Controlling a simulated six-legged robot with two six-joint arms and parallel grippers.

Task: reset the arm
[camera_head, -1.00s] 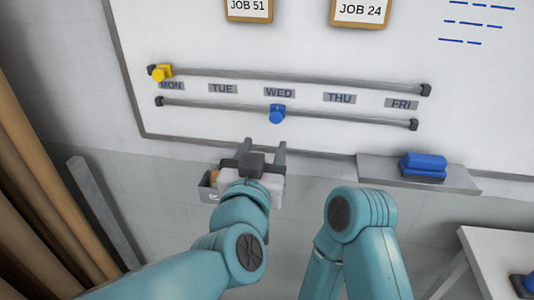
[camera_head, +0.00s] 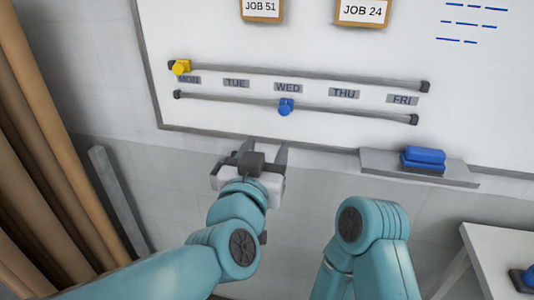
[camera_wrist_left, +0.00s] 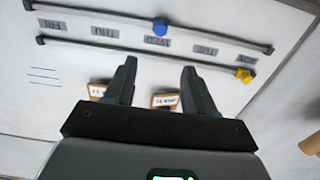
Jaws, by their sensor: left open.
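My left gripper (camera_head: 264,152) is in front of the wall just below the whiteboard's lower edge in the head view. Its two fingers are apart with nothing between them. In the left wrist view my left gripper (camera_wrist_left: 158,85) also shows open and empty, its fingers over the board. My right arm (camera_head: 368,230) shows at the lower middle of the head view, bent; its gripper is out of sight. The blue slider (camera_head: 286,106) sits on the lower rail under WED, above and apart from my left gripper. The yellow slider (camera_head: 181,67) sits at the upper rail's left end, by MON.
The whiteboard (camera_head: 330,50) carries cards JOB 51 (camera_head: 261,8) and JOB 24 (camera_head: 362,12). A ledge (camera_head: 450,172) below it holds a blue eraser (camera_head: 424,158). A white table (camera_head: 500,255) stands at lower right. Brown curtains (camera_head: 40,150) hang at left.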

